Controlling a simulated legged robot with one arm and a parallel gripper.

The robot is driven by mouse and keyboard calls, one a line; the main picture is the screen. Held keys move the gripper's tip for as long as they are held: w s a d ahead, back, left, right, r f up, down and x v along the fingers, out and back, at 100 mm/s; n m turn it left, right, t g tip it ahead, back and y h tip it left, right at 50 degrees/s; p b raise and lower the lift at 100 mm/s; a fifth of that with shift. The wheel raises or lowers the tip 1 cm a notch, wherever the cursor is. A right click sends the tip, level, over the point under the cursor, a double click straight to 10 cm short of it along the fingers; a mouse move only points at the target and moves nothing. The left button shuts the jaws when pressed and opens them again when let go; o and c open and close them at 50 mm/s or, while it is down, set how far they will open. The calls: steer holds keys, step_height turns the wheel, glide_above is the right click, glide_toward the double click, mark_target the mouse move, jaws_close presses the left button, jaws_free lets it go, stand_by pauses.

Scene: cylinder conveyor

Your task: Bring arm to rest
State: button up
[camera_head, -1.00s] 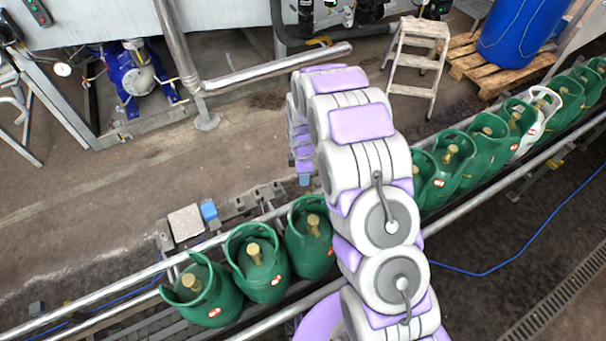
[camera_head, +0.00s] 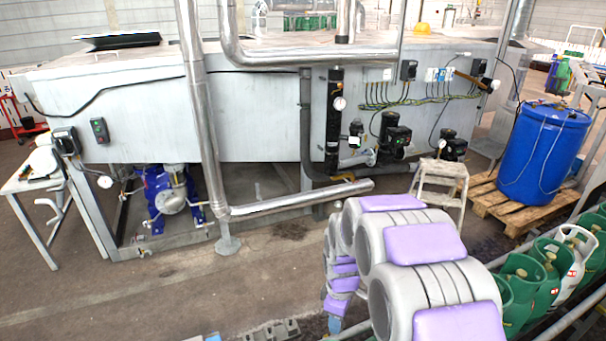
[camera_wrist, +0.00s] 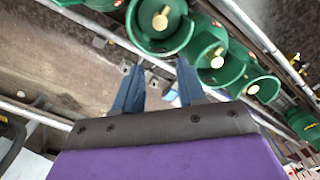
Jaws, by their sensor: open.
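My gripper (camera_wrist: 157,88) shows in the wrist view with its two dark blue fingers apart and nothing between them. Beyond the fingertips, green gas cylinders (camera_wrist: 160,22) with brass valves stand in a row along the conveyor, seen from above. I cannot tell how far the fingertips are from the nearest cylinder. In the head view my arm (camera_head: 425,270) is folded at the lower right, grey and purple. The fingers are mostly hidden there. Green cylinders (camera_head: 548,262) and one white cylinder (camera_head: 577,245) stand on the conveyor to its right.
A large metal tank (camera_head: 270,110) with pipes and valves stands behind. A blue pump (camera_head: 170,195) sits under it. A small step stool (camera_head: 440,185), a blue barrel (camera_head: 545,150) and a wooden pallet (camera_head: 490,198) are at the right. Open floor (camera_head: 110,290) lies at the left.

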steer(key=s+d+r+m+b, duration=0.1)
steer(key=s+r+m+b, duration=0.1)
steer(key=s, duration=0.8)
steer(key=s+d+r+m+b, duration=0.1)
steer(key=s+r+m, duration=0.4)
steer(key=s, duration=0.6)
steer(key=s+d+r+m+g+b, duration=0.1)
steer(key=s+d+r+m+b, duration=0.1)
steer(key=s+m, duration=0.4)
steer(key=s+d+r, duration=0.1)
steer(key=s, duration=0.3)
steer(key=shift+s+r+b, duration=0.15)
steer(key=shift+s+b, duration=0.15)
steer(key=shift+b, duration=0.05)
